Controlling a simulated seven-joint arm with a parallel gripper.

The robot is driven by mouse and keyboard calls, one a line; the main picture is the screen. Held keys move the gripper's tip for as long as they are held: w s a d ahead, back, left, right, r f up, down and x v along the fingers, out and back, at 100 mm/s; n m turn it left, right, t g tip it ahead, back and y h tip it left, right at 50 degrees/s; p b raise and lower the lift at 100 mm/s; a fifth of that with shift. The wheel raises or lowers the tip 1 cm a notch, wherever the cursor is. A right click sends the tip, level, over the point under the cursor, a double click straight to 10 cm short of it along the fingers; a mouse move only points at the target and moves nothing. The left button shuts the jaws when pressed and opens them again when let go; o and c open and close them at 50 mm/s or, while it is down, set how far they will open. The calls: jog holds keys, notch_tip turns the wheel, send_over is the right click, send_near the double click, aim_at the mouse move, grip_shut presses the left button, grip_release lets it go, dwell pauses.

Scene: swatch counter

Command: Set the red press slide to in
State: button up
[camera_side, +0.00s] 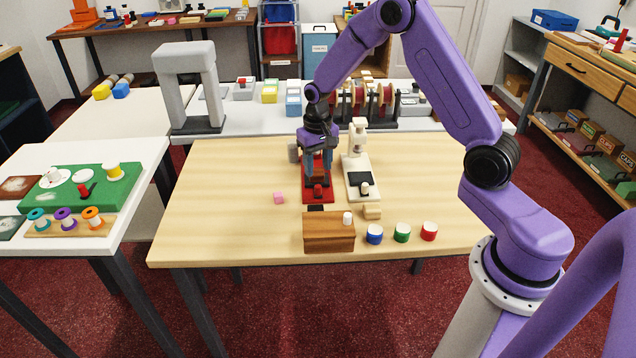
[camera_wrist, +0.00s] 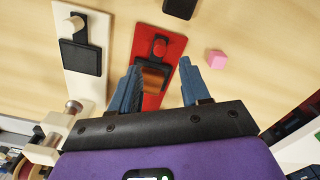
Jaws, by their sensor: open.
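The red press (camera_side: 318,197) stands near the middle of the wooden table. Its long red base also shows in the wrist view (camera_wrist: 172,48). A dark slide plate with a round red knob (camera_wrist: 160,47) sits on the base, toward the end away from my gripper; the knob shows low in front in the side view (camera_side: 318,188). My gripper (camera_wrist: 160,68) is open and empty, pointing down over the red press. Its two blue fingers stand either side of the base, short of the knob. In the side view my gripper (camera_side: 317,170) hides the press's rear part.
A cream press (camera_side: 360,162) stands close on the right, with its own black slide plate. A pink cube (camera_side: 279,197) lies to the left. A brown wooden block (camera_side: 328,232) and blue, green and red pots (camera_side: 402,232) stand in front. The table's left side is clear.

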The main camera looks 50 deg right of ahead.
aim_at(318, 186)
notch_tip(318, 186, down, 7)
jog(key=shift+r, duration=0.2)
